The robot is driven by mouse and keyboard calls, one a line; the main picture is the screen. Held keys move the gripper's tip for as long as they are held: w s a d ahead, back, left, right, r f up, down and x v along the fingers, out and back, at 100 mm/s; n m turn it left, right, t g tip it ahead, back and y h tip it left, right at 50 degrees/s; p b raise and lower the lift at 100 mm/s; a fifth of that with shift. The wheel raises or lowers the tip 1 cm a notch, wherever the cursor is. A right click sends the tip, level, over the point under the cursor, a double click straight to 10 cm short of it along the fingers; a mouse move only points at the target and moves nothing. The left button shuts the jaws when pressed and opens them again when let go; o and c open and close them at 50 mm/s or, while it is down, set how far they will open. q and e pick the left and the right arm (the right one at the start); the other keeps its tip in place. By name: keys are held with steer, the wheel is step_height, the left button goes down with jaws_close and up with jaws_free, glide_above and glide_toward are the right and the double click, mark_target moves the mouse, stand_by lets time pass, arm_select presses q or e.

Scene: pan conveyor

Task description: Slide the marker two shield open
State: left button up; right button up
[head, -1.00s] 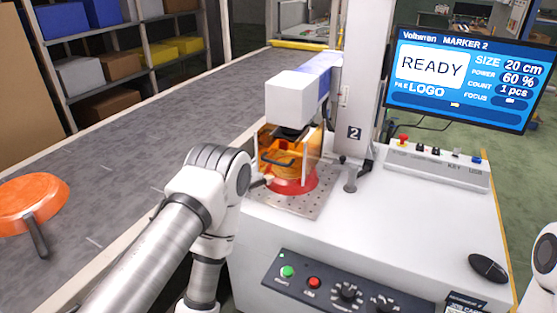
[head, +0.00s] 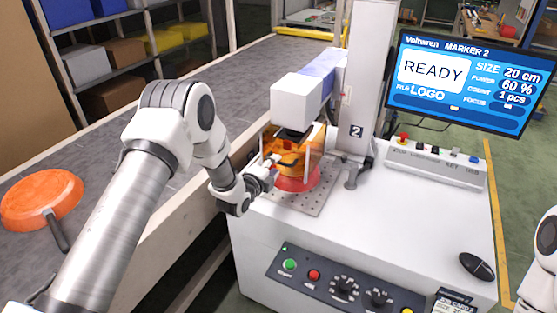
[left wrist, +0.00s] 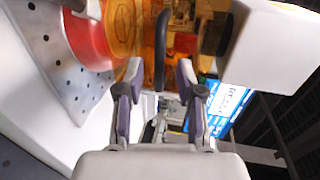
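The marker two shield (head: 311,140) is an amber see-through guard under the white marking head, around a red pan (head: 297,183) on the perforated plate. The shield fills the top of the left wrist view (left wrist: 185,45), and its dark upright handle (left wrist: 161,50) shows in front. My left gripper (head: 272,166) is at the shield's front left in the head view. In the left wrist view its fingers (left wrist: 160,75) are apart, one on each side of the handle's lower end, with gaps visible. My right gripper is out of view.
The marking head (head: 297,98) hangs just above the shield. A button panel (head: 335,285) is on the machine's front. The READY monitor (head: 465,80) stands right. An orange pan (head: 42,199) lies on the conveyor (head: 120,130) at left.

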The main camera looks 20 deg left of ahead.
mark_target(278, 163)
arm_select(q)
steer(key=x, duration=0.3)
steer(key=shift+w+f, duration=0.1)
steer(key=shift+w, duration=0.2)
jaws_close()
step_height(278, 163, up, 12)
steer(key=p, duration=0.4)
steer(key=shift+f, duration=0.15)
jaws_free()
steer(key=shift+f, duration=0.1)
